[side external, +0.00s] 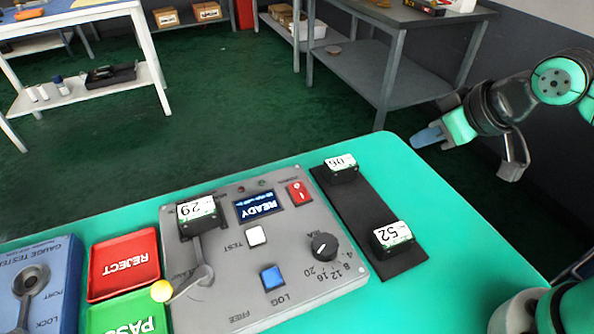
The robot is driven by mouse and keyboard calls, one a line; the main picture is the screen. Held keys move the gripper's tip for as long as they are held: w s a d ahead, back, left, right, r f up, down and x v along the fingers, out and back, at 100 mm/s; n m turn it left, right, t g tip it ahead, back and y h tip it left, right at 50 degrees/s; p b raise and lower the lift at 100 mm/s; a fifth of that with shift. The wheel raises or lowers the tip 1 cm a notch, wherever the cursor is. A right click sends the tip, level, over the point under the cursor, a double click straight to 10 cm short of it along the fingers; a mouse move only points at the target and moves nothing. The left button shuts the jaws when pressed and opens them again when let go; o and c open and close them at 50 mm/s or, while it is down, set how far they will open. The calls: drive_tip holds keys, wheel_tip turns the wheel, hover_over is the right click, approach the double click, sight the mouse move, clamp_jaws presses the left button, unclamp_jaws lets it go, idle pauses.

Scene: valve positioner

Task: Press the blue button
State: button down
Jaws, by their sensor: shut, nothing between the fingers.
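The blue button (272,277) is a square key on the grey control panel (225,250), just above the LOG label as pictured. It stands uncovered, with nothing touching it. My gripper (426,137) is at the upper right, beyond the far right edge of the table and well away from the button. Its fingers are shut and empty, pointing left.
The panel also carries a white TEST button (257,236), a black knob (324,247), a red switch (299,192) and a lever with a yellow ball (162,291). Numbered blocks (392,237) sit on a black strip. REJECT (124,265) and PASS trays lie left.

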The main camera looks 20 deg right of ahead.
drive_tip(key=d+m, duration=0.1)
drive_tip(key=s+d+m, duration=0.1)
drive_tip(key=d, duration=0.1)
drive_tip(key=shift+s+d+h, duration=0.1)
drive_tip(key=shift+d+h, duration=0.05)
drive_tip(key=shift+h, duration=0.15)
wheel_tip(320, 180, up, 5)
drive_tip(key=g, duration=0.7)
hover_over(272, 277)
drive_tip(key=shift+r, duration=0.2)
wheel_tip(272, 277, down, 14)
drive_tip(key=shift+f, duration=0.1)
